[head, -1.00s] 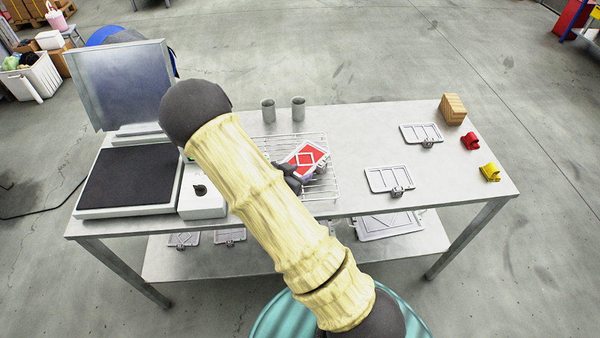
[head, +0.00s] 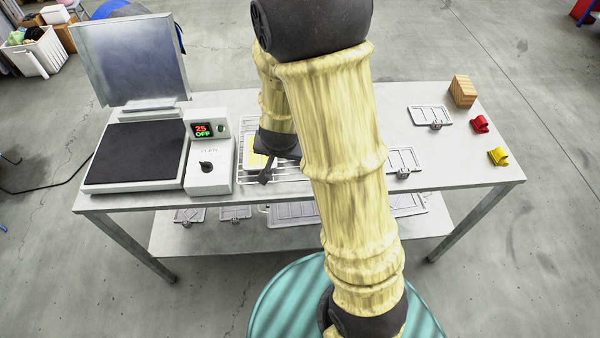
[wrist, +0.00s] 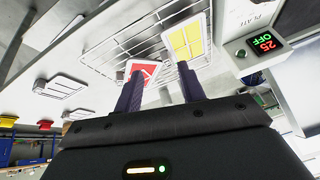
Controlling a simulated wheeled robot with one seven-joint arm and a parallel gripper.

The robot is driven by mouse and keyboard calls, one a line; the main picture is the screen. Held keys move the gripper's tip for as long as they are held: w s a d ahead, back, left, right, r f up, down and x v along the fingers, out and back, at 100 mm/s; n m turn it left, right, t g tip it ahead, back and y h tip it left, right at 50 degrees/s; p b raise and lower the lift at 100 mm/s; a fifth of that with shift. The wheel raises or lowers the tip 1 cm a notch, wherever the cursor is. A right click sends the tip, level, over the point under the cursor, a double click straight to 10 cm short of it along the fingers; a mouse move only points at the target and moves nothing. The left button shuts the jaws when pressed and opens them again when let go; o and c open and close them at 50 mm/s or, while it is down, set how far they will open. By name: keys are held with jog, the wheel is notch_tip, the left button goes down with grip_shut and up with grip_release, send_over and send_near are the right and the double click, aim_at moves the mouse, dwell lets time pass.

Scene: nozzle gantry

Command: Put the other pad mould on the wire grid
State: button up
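The wire grid (head: 288,173) lies on the table right of the control box, partly behind my arm. A yellow-faced pad mould (head: 257,160) lies on its left part. It also shows in the wrist view (wrist: 186,42), beyond the right finger. A red-faced pad mould (wrist: 147,70) shows in the wrist view, apparently lying on the grid, partly behind the left finger; my arm hides it in the head view. My gripper (wrist: 158,80) has its fingers apart with nothing visible between them. In the head view it hangs over the grid, beside the yellow mould.
A heat press with a raised lid (head: 130,62) and dark plate (head: 135,153) stands at left; its control box (head: 210,170) reads 25 OFF. At right are grey frames (head: 430,115), a wooden block (head: 462,90), and red (head: 480,124) and yellow (head: 498,156) clips.

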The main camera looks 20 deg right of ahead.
jog(key=s+r+n+g, duration=0.1)
jog(key=s+r+n, duration=0.2)
jog(key=s, duration=0.3)
jog(key=s+r+n+g+y, duration=0.1)
jog(key=s+r+n+g, duration=0.1)
jog(key=s, duration=0.5)
jog(key=shift+d+r+n, duration=0.4)
jog(key=shift+d+r, duration=0.05)
jog(key=shift+r, duration=0.35)
jog(key=shift+w, duration=0.15)
